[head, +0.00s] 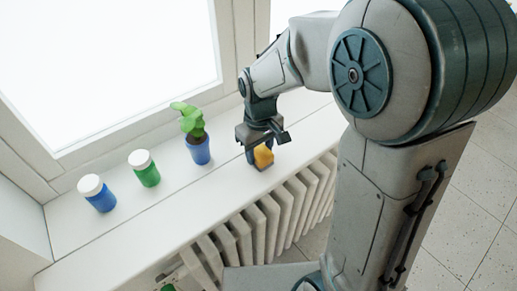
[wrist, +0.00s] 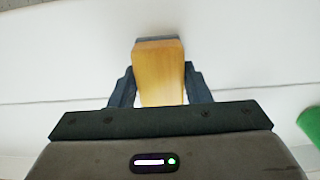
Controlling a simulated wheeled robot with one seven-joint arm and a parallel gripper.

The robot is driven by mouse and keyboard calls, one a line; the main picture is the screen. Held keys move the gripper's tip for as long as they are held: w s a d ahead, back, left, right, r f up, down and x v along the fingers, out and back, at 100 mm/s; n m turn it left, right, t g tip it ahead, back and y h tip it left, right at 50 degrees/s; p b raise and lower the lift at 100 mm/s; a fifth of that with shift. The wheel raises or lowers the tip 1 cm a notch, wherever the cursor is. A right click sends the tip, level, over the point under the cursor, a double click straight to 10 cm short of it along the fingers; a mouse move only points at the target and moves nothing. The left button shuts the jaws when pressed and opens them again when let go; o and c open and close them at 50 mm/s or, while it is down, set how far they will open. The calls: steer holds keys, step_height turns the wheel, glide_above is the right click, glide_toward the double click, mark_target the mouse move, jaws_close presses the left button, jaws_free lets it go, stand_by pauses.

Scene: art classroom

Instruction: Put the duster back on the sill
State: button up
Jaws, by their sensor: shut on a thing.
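The duster (head: 263,157) has a yellow-orange wooden body with a dark edge. It is between the fingers of my gripper (head: 258,151), which is shut on it. In the wrist view the duster's wooden back (wrist: 159,72) shows between the two dark fingers (wrist: 158,88), with a grey strip at its far end. The white sill (head: 120,226) runs below the window. The duster is at the sill's front side, above the radiator; whether it touches the sill cannot be told.
A radiator (head: 262,222) stands below the sill's front edge. The sill between the pot and my gripper is clear.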

mark_target(260, 150)
steer(key=o, duration=0.9)
step_height(260, 150, up, 12)
steer(key=shift+s+d+f+m+t, duration=0.55)
steer(key=shift+s+d+m, duration=0.6)
steer(key=shift+s+d, duration=0.9)
steer(key=shift+s+d+f+m+t, duration=0.55)
steer(key=shift+s+d+m, duration=0.55)
steer(key=shift+s+d, duration=0.95)
steer(key=shift+s+d+f+m+t, duration=0.5)
steer(key=shift+s+d+m, duration=0.65)
steer(key=shift+s+d, duration=0.9)
steer(key=shift+s+a, duration=0.25)
steer(key=shift+a, duration=0.05)
